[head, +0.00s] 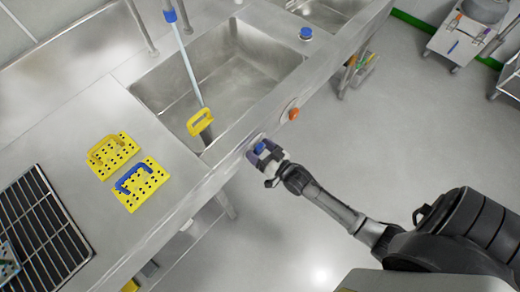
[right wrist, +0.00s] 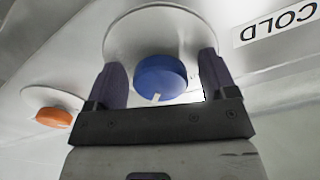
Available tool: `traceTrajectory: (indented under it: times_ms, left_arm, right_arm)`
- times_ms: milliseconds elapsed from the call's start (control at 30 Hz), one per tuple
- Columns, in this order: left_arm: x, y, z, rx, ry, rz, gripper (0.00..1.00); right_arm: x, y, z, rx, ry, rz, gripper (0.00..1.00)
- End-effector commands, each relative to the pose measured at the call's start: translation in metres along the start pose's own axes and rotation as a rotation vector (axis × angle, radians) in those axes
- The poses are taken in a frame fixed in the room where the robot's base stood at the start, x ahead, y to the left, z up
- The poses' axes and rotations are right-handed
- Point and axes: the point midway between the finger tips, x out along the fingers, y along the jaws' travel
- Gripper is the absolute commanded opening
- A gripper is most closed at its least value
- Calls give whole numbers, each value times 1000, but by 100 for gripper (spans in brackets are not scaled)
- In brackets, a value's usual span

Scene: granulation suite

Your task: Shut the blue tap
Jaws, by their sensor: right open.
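The blue tap (right wrist: 160,78) is a round knob on a pale disc on the sink's front panel. A white mark on its rim points to the bottom of the right wrist view. My right gripper (right wrist: 160,80) is open, with one finger on each side of the knob. Whether the fingers touch it I cannot tell. In the head view my right gripper (head: 266,155) is at the counter's front, with a blue spot, probably the tap, between its jaws. My left gripper is not in view.
An orange tap (head: 293,113) sits beside it on the panel, also in the right wrist view (right wrist: 54,118). A label reading COLD (right wrist: 280,22) is near the blue tap. Yellow perforated blocks (head: 140,186) lie on the counter.

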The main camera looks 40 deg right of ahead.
Motion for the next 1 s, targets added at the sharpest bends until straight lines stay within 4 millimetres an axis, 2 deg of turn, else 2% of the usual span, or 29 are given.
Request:
traceTrajectory:
  times_ms: [200,700,1000]
  left_arm:
    - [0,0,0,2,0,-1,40]
    - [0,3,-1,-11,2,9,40]
    - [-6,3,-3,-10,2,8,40]
  right_arm:
    - [0,0,0,0,0,0,77]
    - [0,0,0,0,0,0,29]
    - [0,0,-1,-47,-1,1,29]
